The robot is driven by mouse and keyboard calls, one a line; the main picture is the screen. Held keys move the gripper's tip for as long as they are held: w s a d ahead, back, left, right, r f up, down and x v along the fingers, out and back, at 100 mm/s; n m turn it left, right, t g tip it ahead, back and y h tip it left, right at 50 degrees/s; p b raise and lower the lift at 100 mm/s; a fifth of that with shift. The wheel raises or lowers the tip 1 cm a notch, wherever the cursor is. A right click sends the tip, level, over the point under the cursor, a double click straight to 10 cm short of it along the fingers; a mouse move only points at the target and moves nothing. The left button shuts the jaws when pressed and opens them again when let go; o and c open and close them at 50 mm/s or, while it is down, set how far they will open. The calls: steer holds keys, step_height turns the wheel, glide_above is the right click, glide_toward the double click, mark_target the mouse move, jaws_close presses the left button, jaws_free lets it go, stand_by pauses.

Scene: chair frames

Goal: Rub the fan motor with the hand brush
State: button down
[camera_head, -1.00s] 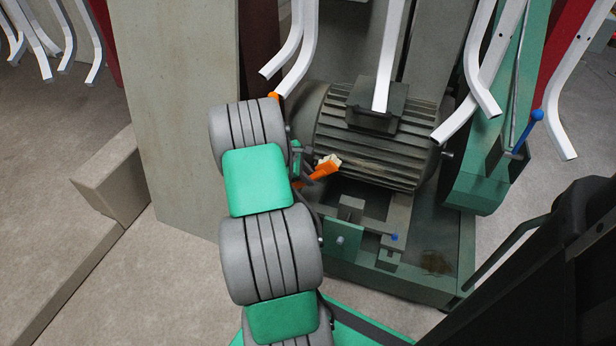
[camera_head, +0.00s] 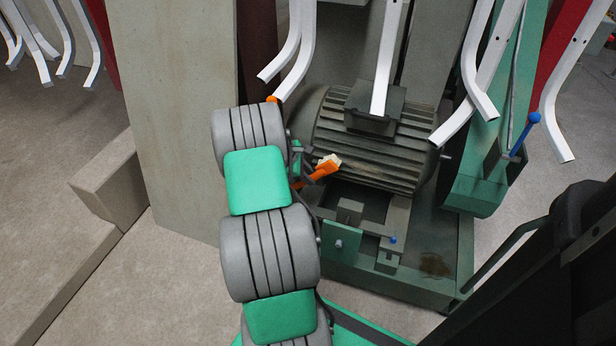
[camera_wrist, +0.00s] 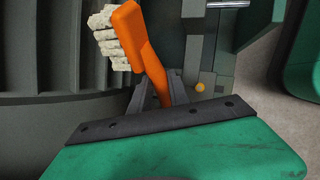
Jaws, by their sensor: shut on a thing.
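The fan motor (camera_head: 372,150) is a dark grey ribbed cylinder on a green base, with a box on top. It also shows in the wrist view as dark ribs (camera_wrist: 45,110) at the left. My gripper (camera_head: 308,179) is at the motor's lower left side, partly hidden behind my arm. It is shut on the orange handle of the hand brush (camera_head: 322,169). In the wrist view the brush (camera_wrist: 130,22) has pale bristles pointing left over the ribs. My gripper's fingers (camera_wrist: 157,92) close around the handle. I cannot tell whether the bristles touch the motor.
White bent chair frames (camera_head: 388,60) hang above and in front of the motor. A grey panel (camera_head: 180,110) stands at the left. The green machine base (camera_head: 400,285) lies below the motor, with a blue-knobbed lever (camera_head: 534,118) at the right. Carpet floor is open at the lower left.

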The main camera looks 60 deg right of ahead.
steer(key=shift+d, duration=0.35)
steer(key=shift+s+r+p, duration=0.1)
steer(key=shift+s+p, duration=0.3)
steer(key=shift+s+d+p, duration=0.2)
steer(key=shift+s+p, duration=0.1)
steer(key=shift+s, duration=0.55)
steer(key=shift+s+d+p, duration=0.2)
steer(key=shift+s+p, duration=0.35)
steer(key=shift+s, duration=0.8)
steer(key=shift+s+d+p, duration=0.2)
steer(key=shift+s+p, duration=0.35)
steer(key=shift+s, duration=0.65)
